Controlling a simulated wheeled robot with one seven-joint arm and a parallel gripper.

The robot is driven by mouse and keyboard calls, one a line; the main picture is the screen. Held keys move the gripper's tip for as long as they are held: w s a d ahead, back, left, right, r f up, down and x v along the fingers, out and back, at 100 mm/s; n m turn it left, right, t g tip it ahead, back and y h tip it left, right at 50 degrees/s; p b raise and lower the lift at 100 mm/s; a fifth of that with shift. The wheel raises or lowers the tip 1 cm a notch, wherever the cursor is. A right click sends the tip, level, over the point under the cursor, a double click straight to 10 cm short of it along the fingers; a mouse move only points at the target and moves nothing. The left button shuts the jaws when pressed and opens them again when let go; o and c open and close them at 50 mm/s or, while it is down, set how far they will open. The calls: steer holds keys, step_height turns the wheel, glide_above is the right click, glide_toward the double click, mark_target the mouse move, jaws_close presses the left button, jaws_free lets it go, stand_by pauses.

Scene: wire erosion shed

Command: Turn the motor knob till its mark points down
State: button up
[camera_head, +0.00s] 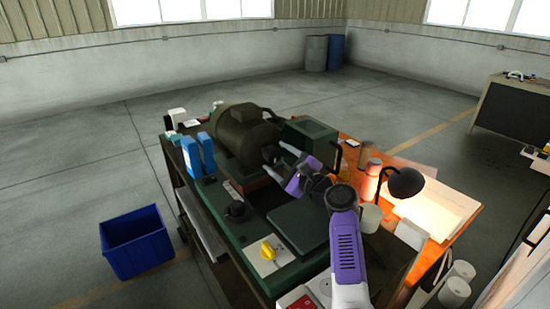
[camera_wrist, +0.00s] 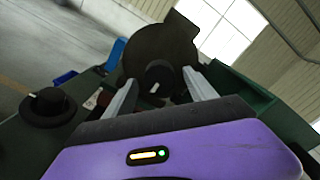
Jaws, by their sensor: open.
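The motor (camera_head: 245,135) is a large dark olive housing on the bench, and it fills the upper middle of the wrist view (camera_wrist: 160,40). A black round knob (camera_wrist: 158,76) projects from its near end. A short pale mark (camera_wrist: 155,88) shows low on the knob's face in the tilted wrist view; its true direction is hard to tell. My gripper (camera_head: 274,158) is open in front of the motor's end. In the wrist view, its two pale fingers (camera_wrist: 160,78) stand apart, one to each side of the knob. I cannot tell whether they touch it.
A second black knob (camera_head: 237,210) and a yellow knob (camera_head: 267,250) sit on the bench. Blue boxes (camera_head: 198,153) stand left of the motor, a dark green case (camera_head: 309,131) behind right. A black lamp (camera_head: 405,182) stands right. A blue bin (camera_head: 137,243) is on the floor.

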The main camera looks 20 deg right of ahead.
steer(key=shift+b+v, duration=0.35)
steer(key=shift+v, duration=2.55)
steer(key=shift+s+f, duration=0.1)
